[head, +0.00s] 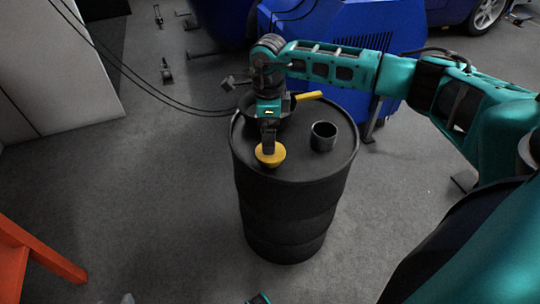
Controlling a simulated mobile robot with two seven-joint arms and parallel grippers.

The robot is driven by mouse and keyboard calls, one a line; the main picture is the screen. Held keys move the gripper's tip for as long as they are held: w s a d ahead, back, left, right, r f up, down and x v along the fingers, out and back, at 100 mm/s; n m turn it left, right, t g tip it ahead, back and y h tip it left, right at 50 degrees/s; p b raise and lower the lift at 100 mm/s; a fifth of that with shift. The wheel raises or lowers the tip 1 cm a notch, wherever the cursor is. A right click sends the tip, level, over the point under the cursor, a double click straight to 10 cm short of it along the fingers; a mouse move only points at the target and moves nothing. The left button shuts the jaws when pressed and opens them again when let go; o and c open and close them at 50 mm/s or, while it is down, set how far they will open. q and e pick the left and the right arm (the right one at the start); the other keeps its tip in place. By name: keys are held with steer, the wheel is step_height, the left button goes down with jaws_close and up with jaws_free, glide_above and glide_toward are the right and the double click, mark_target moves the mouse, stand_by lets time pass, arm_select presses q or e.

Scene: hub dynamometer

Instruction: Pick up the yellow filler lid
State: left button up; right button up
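The yellow filler lid (271,160) is at the front left of the top of a black drum (290,200). My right gripper (268,148) points down from above, its dark fingers at the middle of the lid and overlapping it in the picture. The fingers hide part of the lid. I cannot tell whether they are closed on it, or whether the lid rests on the drum or is slightly raised.
A dark cup (323,136) stands on the drum right of the lid. A yellow bar (309,95) sticks out behind my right gripper at the drum's back. A blue machine (330,45) stands behind, an orange frame (35,255) lower left. The floor left of the drum is clear.

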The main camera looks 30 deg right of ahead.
steer(key=f, duration=0.1)
steer(key=f+b, duration=0.1)
steer(key=f, duration=0.2)
steer(key=shift+s+d+f, duration=0.25)
steer(key=shift+s+d, duration=0.05)
steer(key=shift+s, duration=0.05)
steer(key=shift+f, duration=0.35)
steer(key=shift+c, duration=0.3)
steer(key=shift+r, duration=0.1)
steer(key=c, duration=0.8)
